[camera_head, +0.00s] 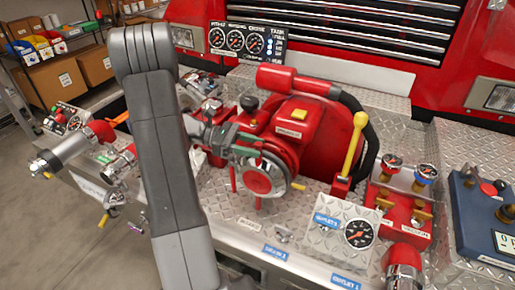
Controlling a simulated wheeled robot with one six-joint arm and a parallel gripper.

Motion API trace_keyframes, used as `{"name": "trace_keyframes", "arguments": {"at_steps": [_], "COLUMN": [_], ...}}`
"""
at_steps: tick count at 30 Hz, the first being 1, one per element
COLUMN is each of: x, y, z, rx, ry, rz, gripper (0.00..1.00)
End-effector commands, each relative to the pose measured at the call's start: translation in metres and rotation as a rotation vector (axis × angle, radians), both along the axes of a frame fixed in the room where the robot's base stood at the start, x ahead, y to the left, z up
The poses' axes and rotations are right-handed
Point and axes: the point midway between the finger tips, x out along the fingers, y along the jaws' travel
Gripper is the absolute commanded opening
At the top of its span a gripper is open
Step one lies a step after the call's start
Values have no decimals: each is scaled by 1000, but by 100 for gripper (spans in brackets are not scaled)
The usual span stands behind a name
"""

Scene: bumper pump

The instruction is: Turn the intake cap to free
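The round intake cap (258,183), as I take it, has a red centre and a silver ring. Short red lugs stick out from it, and a yellow-tipped piece shows at its right. It sits on the front of the red pump body (300,125). My gripper (246,150) is at the cap's upper left edge, close to it or touching; I cannot tell which. The gripper is small and dark here, and its fingers are hard to make out. My grey arm covers the left side of the pump area.
A yellow-knobbed lever (353,145) stands right of the cap, with a black hose behind it. A gauge plate (347,228), red valve block (400,205) and blue box (482,215) are farther right. Silver pipe fittings (70,150) stick out at left. Open floor lies at lower left.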

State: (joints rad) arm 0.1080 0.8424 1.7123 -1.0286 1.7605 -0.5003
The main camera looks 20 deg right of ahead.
Motion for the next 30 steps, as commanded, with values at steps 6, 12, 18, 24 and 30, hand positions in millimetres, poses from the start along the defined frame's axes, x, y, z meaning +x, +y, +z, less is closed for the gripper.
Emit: {"name": "trace_keyframes", "arguments": {"at_steps": [6, 12, 18, 24, 30], "x": [32, 57, 72, 74, 74], "y": [40, 73, 91, 95, 94], "z": [3, 9, 13, 15, 15], "rx": [1, 1, 1, 1, 1], "ry": [-3, -2, 0, 1, 1], "rz": [5, 4, 3, 1, 1], "gripper": [40, 40, 40, 40, 40]}}
